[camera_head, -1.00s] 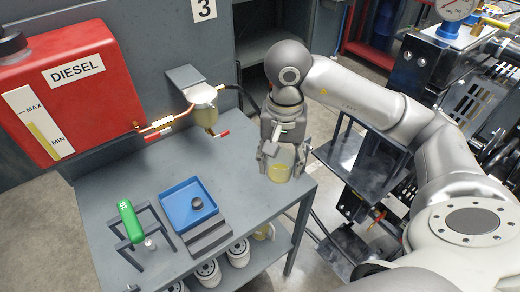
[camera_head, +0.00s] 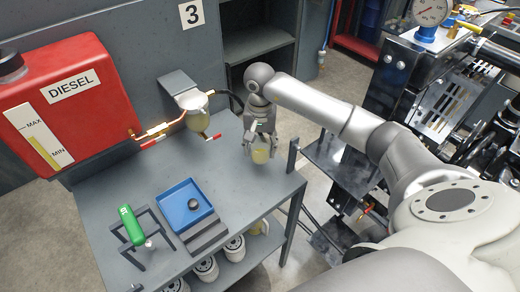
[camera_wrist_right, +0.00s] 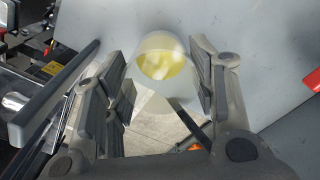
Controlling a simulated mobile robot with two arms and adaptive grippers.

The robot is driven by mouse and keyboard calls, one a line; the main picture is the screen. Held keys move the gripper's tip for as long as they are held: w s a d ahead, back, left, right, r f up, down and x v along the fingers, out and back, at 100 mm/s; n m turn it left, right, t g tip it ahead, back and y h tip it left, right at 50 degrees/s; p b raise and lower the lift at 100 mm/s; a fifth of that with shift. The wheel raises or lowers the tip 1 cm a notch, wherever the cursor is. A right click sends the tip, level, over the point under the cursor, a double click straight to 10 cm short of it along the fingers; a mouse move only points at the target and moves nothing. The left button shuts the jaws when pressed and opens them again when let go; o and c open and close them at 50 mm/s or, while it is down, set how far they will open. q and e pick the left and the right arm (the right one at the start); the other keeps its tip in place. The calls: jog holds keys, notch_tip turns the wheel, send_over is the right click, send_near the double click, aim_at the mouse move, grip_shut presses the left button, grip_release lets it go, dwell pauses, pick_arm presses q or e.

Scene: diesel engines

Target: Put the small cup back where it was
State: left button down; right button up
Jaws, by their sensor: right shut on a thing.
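The small cup (camera_head: 261,156) is translucent with a pale yellow content and appears upright. It is between the fingers of my right gripper (camera_head: 261,149), over the right part of the grey workbench (camera_head: 232,182). In the right wrist view the cup (camera_wrist_right: 160,62) sits between the two finger pads of the gripper (camera_wrist_right: 160,85), with yellow liquid visible inside. I cannot tell whether its bottom touches the bench. My left gripper is not in view.
A filter bowl (camera_head: 196,112) with a red-handled valve hangs left of the gripper. A red diesel tank (camera_head: 60,105) is behind. The bench middle is clear.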

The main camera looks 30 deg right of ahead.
jog(key=shift+w+f+p, duration=0.25)
jog(key=shift+f+p, duration=0.1)
jog(key=shift+f, duration=0.15)
notch_tip(320, 180, down, 2)
jog(key=shift+p, duration=0.65)
jog(key=shift+d+f, duration=0.1)
jog(key=shift+f, duration=0.15)
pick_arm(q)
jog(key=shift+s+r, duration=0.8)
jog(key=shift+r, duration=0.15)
pick_arm(e)
jog(key=shift+f, duration=0.15)
jog(key=shift+f+b, duration=0.2)
jog(key=shift+b, duration=0.15)
jog(key=o, duration=0.9)
jog(key=shift+r, duration=0.1)
jog(key=shift+c, duration=0.2)
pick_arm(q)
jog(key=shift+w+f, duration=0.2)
